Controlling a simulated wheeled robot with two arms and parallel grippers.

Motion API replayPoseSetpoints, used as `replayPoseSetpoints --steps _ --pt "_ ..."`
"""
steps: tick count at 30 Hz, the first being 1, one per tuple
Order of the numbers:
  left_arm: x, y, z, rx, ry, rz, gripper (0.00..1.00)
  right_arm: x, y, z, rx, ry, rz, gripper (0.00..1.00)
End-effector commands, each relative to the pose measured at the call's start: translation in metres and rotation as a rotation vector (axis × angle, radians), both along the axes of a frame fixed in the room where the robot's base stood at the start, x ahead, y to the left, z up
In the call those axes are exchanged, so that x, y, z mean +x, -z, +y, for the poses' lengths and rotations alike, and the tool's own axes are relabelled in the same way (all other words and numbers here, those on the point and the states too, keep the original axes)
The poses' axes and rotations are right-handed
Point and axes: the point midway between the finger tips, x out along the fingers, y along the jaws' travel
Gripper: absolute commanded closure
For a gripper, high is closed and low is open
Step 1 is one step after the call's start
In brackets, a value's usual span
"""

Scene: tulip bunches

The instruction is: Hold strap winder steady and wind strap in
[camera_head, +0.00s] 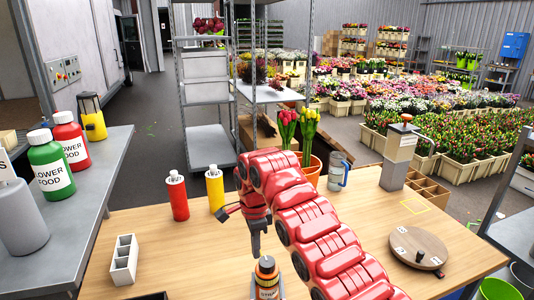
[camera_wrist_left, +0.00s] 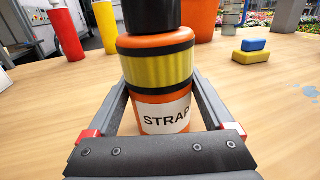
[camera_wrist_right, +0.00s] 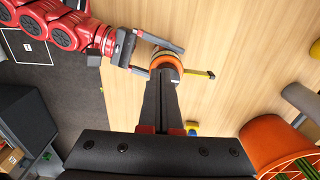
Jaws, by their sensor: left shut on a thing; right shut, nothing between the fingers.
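The strap winder (camera_head: 267,278) is an orange cylinder with a dark top and a STRAP label, upright at the table's front edge in the head view. In the left wrist view the winder (camera_wrist_left: 158,90) shows a yellow band between black rings. My left gripper (camera_wrist_left: 162,98) is shut on it, one finger on each side. In the right wrist view a short yellow strap (camera_wrist_right: 200,73) sticks out from the winder (camera_wrist_right: 168,60). My right gripper (camera_head: 256,252) is shut and empty, pointing down just above the winder's top. Whether its fingertips touch the top cannot be told.
A red bottle (camera_head: 178,197) and a yellow bottle (camera_head: 214,188) stand behind to the left. A tulip pot (camera_head: 310,170), blue jug (camera_head: 336,172) and round wooden disc (camera_head: 420,247) are at right. The left tabletop is mostly clear.

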Motion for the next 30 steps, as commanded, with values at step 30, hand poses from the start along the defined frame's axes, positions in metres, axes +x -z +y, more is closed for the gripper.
replayPoseSetpoints --steps 30 --pt "0.000 0.000 0.000 0.000 0.000 0.000 0.96 0.000 0.053 -0.001 -0.001 0.000 0.005 1.00"
